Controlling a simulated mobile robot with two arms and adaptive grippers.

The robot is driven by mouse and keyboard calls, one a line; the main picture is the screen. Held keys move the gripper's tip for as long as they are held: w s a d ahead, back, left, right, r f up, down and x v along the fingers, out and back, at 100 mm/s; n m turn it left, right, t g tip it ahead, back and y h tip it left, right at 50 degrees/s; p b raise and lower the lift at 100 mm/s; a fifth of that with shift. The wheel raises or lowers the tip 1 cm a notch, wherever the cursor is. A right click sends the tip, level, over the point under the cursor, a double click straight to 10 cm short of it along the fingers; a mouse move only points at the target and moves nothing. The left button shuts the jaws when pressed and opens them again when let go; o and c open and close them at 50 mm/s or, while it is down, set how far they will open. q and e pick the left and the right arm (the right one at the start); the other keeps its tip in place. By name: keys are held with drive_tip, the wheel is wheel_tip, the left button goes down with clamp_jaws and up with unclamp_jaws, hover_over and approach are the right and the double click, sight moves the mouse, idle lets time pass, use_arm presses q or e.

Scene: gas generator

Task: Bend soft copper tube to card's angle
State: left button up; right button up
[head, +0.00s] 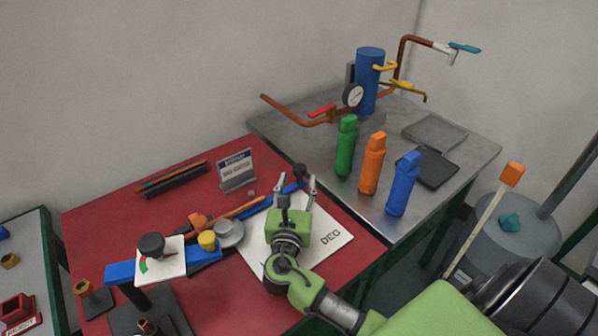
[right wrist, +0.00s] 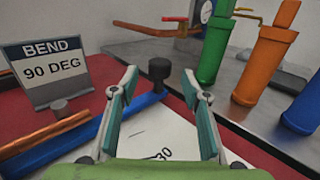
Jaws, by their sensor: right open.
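The copper tube (head: 243,208) lies straight and slanted at the bender's grey round former (head: 230,234); part of it also shows at the left of the right wrist view (right wrist: 45,132). The bender's blue lever (head: 285,193) runs beside the tube and ends in a black knob (right wrist: 159,70). The bend card (head: 237,170) stands upright behind and reads "BEND 90 DEG" in the right wrist view (right wrist: 45,70). My right gripper (head: 296,182) is open, its fingers spread on either side of the knob in view, with nothing held. Contact with the lever cannot be told. My left gripper is not in view.
A white sheet marked DEG (head: 325,236) lies under the right gripper on the red mat (head: 120,215). A rack of rods (head: 175,182) lies behind. Green (head: 346,147), orange (head: 372,165) and blue (head: 403,185) bottle-like objects stand on the grey bench to the right.

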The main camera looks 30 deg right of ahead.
sight(300, 174)
drive_tip(key=x, duration=0.3)
drive_tip(key=shift+w+d, duration=0.5)
drive_tip(key=shift+w, duration=0.05)
drive_tip(key=shift+c, duration=0.4)
clamp_jaws()
drive_tip(key=shift+s, duration=0.15)
